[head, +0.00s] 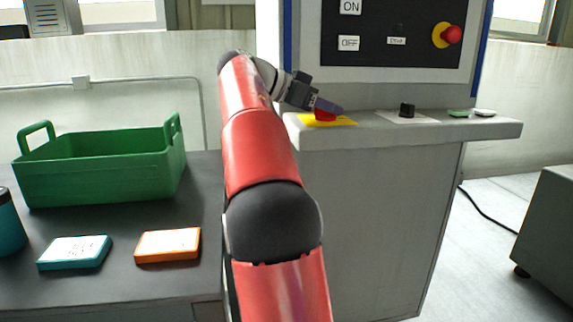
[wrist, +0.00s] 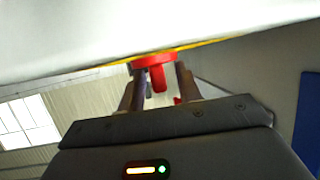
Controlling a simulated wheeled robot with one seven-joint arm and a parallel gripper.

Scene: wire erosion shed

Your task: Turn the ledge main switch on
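The red switch (head: 325,116) sits on a yellow plate (head: 346,122) at the left end of the grey ledge (head: 500,129). In the wrist view the red switch (wrist: 156,62) shows a round base with a narrow grip standing out from it. My gripper (head: 332,107) is at the switch in the head view and covers part of it. In the wrist view my gripper (wrist: 161,80) has one finger on each side of the red grip, with gaps visible between them. It looks open. The switch's position markings cannot be read.
A black knob (head: 407,110) on a white plate, a green button (head: 458,113) and a pale button (head: 484,112) stand further right along the ledge. Above is a black panel (head: 385,55) with a red mushroom button (head: 451,35). A green crate (head: 100,170) stands on the left table.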

